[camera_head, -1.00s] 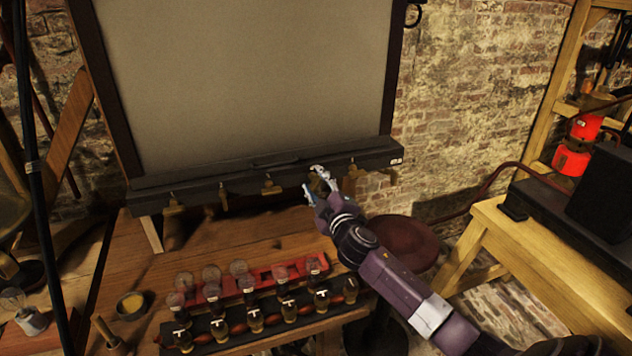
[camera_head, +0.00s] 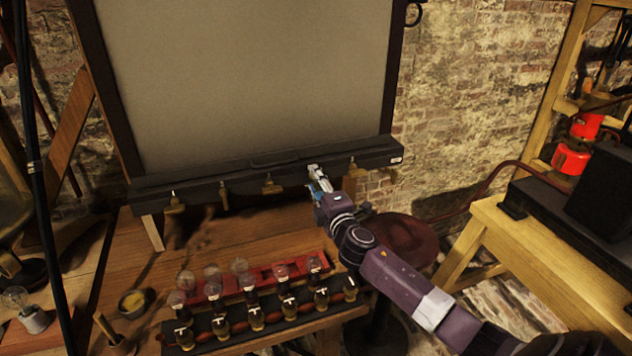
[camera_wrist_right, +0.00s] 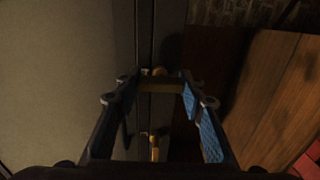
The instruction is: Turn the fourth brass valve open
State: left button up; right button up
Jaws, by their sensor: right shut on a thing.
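A row of small brass valves hangs along a black rail (camera_head: 240,178) under the big pale panel. The first (camera_head: 173,203), second (camera_head: 223,195), third (camera_head: 269,184) and fifth (camera_head: 352,170) from the left show clearly. My right gripper (camera_head: 316,178) is at the fourth position and mostly hides that valve in the head view. In the right wrist view the fourth valve's brass handle (camera_wrist_right: 161,86) lies crosswise between the blue-padded fingers, and the gripper is shut on it. Another brass valve (camera_wrist_right: 154,146) shows lower in that view. My left gripper is not in view.
A wooden bench below holds a black rack (camera_head: 205,339) of several jars, a red tray (camera_head: 293,266) with glass bulbs, and a small bowl (camera_head: 133,302). A round stool (camera_head: 405,240) stands to the right, beside a yellow wooden table (camera_head: 480,232).

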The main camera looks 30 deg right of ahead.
dwell(0.4)
jog(key=o, duration=1.2)
jog(key=shift+s, duration=0.1)
jog(key=v, duration=1.2)
jog(key=shift+a, duration=0.1)
